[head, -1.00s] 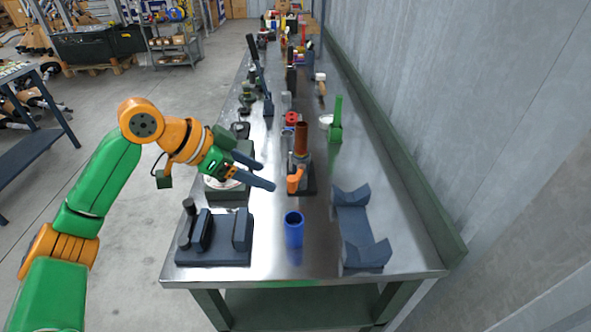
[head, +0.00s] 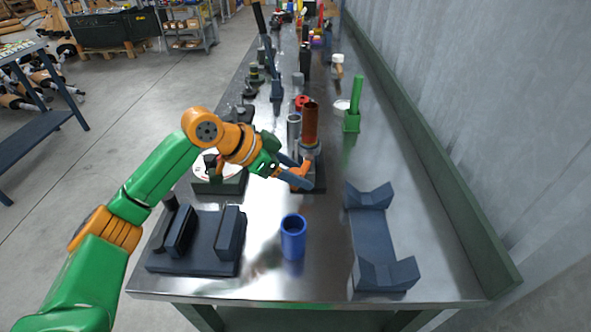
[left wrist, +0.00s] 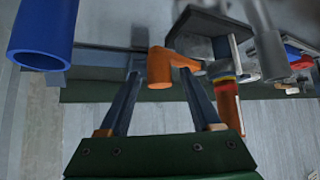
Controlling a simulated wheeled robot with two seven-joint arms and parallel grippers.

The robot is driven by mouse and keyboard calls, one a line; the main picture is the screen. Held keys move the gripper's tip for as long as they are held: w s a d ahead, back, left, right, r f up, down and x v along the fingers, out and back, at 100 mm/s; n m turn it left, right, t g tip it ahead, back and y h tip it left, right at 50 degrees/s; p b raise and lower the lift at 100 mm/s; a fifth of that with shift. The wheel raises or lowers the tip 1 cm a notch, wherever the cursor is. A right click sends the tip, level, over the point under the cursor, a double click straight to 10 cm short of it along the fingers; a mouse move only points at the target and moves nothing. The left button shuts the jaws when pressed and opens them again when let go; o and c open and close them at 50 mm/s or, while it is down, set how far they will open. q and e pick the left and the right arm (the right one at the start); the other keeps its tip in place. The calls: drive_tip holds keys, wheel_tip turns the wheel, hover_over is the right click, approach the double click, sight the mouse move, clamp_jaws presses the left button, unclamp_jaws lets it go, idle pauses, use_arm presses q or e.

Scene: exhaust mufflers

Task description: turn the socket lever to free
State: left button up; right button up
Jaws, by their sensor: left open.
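The orange socket lever (head: 296,171) sticks out from the foot of the socket stand (head: 317,178), which holds an upright copper-brown tube (head: 310,124). My left gripper (head: 300,174) is open at the lever, with its dark fingers partly covering it in the head view. In the left wrist view, the lever's thick orange end (left wrist: 160,70) shows between the two spread fingers (left wrist: 161,78). I see a gap on both sides, and cannot tell whether a finger touches it. My right gripper is not in view.
A blue hollow cylinder (head: 293,238) stands in front of the stand. A dark clamp-like fixture (head: 190,262) lies at the front left, and a dark cradle (head: 372,236) at the right. A grey cylinder (head: 293,130) stands close behind the lever. The table's front middle is mostly clear.

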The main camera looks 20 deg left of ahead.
use_arm(q)
clamp_jaws()
idle(1.4)
